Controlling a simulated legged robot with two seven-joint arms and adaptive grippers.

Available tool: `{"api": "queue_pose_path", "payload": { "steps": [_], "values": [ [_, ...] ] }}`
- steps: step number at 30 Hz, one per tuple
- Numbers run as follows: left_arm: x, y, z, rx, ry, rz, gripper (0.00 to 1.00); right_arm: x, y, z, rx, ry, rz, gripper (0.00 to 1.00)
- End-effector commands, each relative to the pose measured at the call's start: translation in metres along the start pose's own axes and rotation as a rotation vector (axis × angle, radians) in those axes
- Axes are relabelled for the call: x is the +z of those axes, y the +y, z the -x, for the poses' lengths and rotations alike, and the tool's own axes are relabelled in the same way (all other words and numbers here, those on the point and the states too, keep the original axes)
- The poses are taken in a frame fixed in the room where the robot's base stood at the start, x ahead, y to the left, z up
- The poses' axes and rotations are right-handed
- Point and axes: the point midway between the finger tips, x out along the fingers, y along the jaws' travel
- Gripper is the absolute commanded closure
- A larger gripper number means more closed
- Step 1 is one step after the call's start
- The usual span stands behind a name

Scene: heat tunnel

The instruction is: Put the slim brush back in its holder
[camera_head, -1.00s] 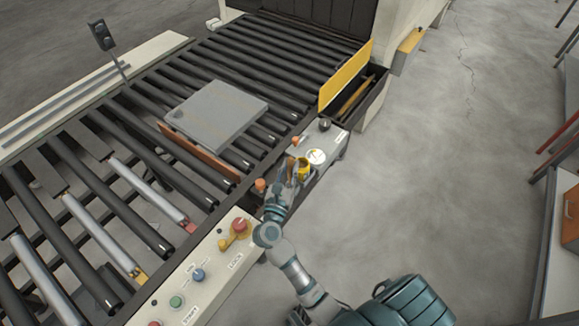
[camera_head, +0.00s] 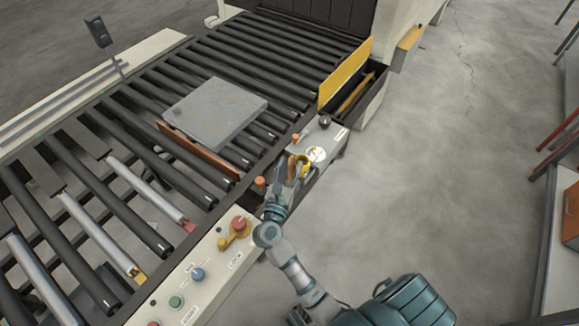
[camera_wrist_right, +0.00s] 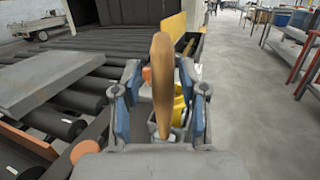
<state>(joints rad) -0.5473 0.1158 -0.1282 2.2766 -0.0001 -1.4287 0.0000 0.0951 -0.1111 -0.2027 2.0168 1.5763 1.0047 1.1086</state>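The slim brush, with a tan wooden handle (camera_wrist_right: 161,80), stands nearly upright between the blue-padded fingers of my right gripper (camera_wrist_right: 158,105). In the wrist view, gaps show on both sides of the handle, and I cannot tell whether the fingers touch it lower down. In the head view the brown handle (camera_head: 291,167) shows at my right gripper (camera_head: 283,186), just left of a yellow cup (camera_head: 305,165), which looks like the holder. The cup (camera_wrist_right: 180,103) shows partly behind the handle in the wrist view. The brush's lower end is unclear. My left gripper is out of view.
A control panel with a red button (camera_head: 240,223) and a blue button (camera_head: 197,274) lies below the gripper. The roller conveyor (camera_head: 100,215) carries a grey slab (camera_head: 214,112) to the left. A yellow flap (camera_head: 345,73) stands beyond the cup. Open floor lies right.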

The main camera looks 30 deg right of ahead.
Motion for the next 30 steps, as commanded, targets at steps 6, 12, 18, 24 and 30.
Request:
{"api": "queue_pose_path", "payload": {
  "steps": [6, 12, 18, 24, 30],
  "values": [
    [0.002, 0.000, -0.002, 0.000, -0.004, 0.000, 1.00, 0.000, -0.001, 0.000, -0.001, 0.000, 0.000, 0.51],
    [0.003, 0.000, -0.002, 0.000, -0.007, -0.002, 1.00, -0.001, 0.000, 0.011, 0.000, 0.003, 0.002, 0.51],
    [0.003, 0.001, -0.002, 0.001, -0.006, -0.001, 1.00, -0.002, 0.000, 0.051, 0.002, 0.005, 0.003, 0.51],
    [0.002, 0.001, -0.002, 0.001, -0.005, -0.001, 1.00, -0.002, 0.000, 0.094, 0.000, 0.004, 0.002, 0.51],
    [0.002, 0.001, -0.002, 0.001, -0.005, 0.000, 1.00, -0.002, 0.001, 0.116, 0.000, 0.001, 0.002, 0.51]
  ]
}}
